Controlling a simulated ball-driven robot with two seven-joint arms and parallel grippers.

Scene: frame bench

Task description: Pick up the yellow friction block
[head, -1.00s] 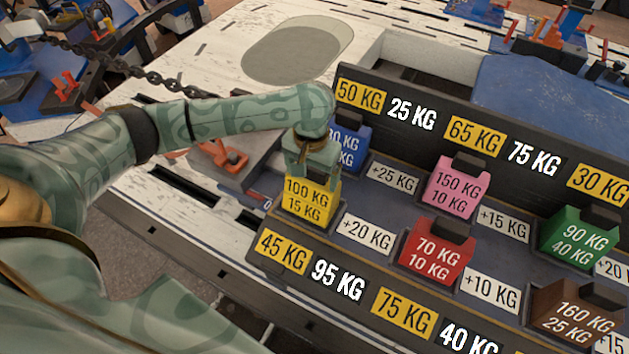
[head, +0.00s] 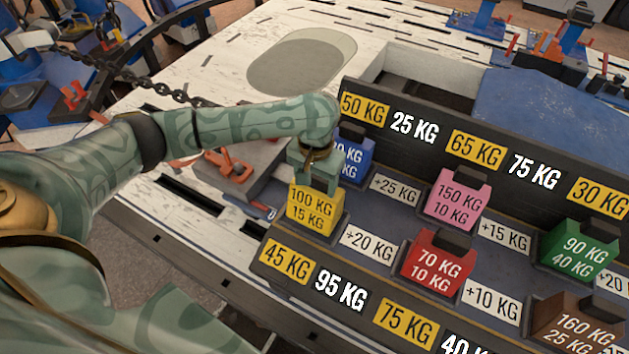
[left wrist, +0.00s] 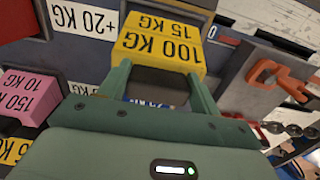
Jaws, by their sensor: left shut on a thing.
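The yellow friction block (head: 314,212), marked 100 KG and 15 KG, is at the left end of the rack's front row. It looks upright and low at its slot; I cannot tell whether it is clear of the bottom. My left gripper (head: 319,187) comes down on it from above and is shut on its top part, which the fingers hide. In the left wrist view the yellow block (left wrist: 163,41) shows between and beyond the two fingertips of my left gripper (left wrist: 158,78). My right gripper is not in view.
A blue block (head: 354,163) stands close behind my left gripper. Pink (head: 458,200), red (head: 437,265), green (head: 578,249) and brown (head: 577,325) blocks stand to the right. Raised labelled walls run behind (head: 415,128) and in front (head: 340,290). An orange clamp (head: 228,165) lies left.

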